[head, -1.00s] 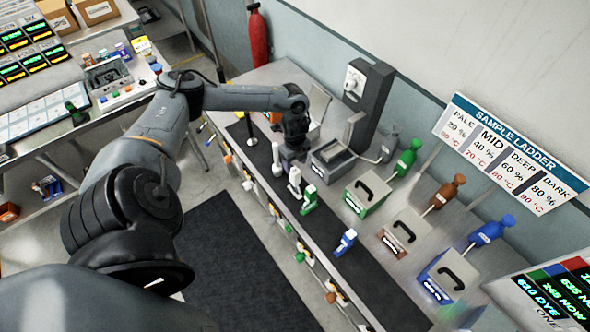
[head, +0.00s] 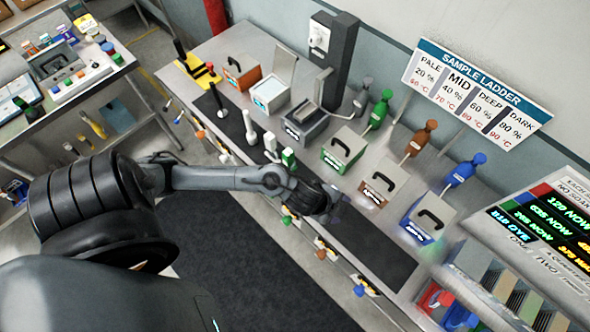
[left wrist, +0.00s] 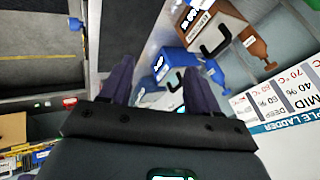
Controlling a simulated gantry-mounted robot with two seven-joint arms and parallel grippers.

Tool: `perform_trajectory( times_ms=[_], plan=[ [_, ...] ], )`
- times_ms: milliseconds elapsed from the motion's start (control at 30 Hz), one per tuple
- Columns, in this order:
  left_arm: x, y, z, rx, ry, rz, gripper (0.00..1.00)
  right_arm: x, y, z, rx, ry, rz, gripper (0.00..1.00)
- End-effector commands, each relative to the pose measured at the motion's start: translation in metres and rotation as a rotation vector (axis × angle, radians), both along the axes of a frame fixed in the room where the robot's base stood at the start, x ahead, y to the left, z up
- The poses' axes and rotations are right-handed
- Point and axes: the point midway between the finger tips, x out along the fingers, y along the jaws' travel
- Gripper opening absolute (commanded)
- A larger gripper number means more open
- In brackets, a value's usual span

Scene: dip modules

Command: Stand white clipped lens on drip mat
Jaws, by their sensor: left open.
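The drip mat appears to be the long dark strip (head: 372,246) along the bench's front side. Two white upright pieces stand on the strip, one further back (head: 250,128) and one nearer (head: 271,146). A green-and-white piece (head: 289,158) stands beside the nearer one. I cannot tell which of the white pieces is the clipped lens. My left gripper (head: 338,208) is over the strip, to the right of these pieces. In the left wrist view its two dark fingers (left wrist: 155,82) are apart. A small blue-and-white thing (left wrist: 145,97) shows between them, partly hidden. My right gripper is not visible.
Lidded tanks stand behind the strip: green (head: 343,150), brown (head: 384,187) and blue (head: 428,222). Coloured bottles, such as a brown one (head: 421,138), stand behind them. Small coloured pieces (head: 325,249) hang along the bench's front edge.

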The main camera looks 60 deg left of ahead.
Motion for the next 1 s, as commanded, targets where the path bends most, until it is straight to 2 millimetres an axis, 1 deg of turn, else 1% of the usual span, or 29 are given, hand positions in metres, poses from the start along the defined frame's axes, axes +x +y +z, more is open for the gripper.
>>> perform_trajectory(
  times_ms=[33, 100, 167, 200, 300, 433, 500, 600, 867, 933, 1000],
  plan=[
    [-0.014, -0.014, 0.012, -0.061, 0.012, 0.118, 0.61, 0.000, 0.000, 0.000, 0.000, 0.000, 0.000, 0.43],
    [-0.030, -0.013, 0.027, -0.114, 0.045, 0.285, 0.61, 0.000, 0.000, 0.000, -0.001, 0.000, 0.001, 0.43],
    [-0.047, -0.008, 0.036, -0.152, 0.091, 0.419, 0.61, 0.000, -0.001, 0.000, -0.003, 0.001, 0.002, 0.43],
    [-0.058, -0.003, 0.040, -0.175, 0.125, 0.502, 0.61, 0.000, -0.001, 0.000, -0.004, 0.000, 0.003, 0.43],
    [-0.087, 0.010, 0.047, -0.218, 0.212, 0.673, 0.61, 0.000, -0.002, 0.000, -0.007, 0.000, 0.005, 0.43],
    [-0.116, 0.021, 0.051, -0.254, 0.301, 0.814, 0.61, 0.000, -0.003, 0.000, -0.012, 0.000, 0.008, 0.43],
    [-0.124, 0.024, 0.053, -0.263, 0.329, 0.856, 0.61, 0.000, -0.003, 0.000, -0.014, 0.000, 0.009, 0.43],
    [-0.130, 0.026, 0.054, -0.269, 0.348, 0.881, 0.61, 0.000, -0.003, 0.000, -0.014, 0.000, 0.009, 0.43],
    [-0.130, 0.026, 0.054, -0.269, 0.349, 0.882, 0.61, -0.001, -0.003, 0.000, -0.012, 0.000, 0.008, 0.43],
    [-0.130, 0.026, 0.057, -0.268, 0.348, 0.882, 0.61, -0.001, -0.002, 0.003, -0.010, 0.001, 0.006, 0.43],
    [-0.130, 0.026, 0.064, -0.268, 0.348, 0.882, 0.61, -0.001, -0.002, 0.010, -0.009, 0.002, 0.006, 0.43]
  ],
)
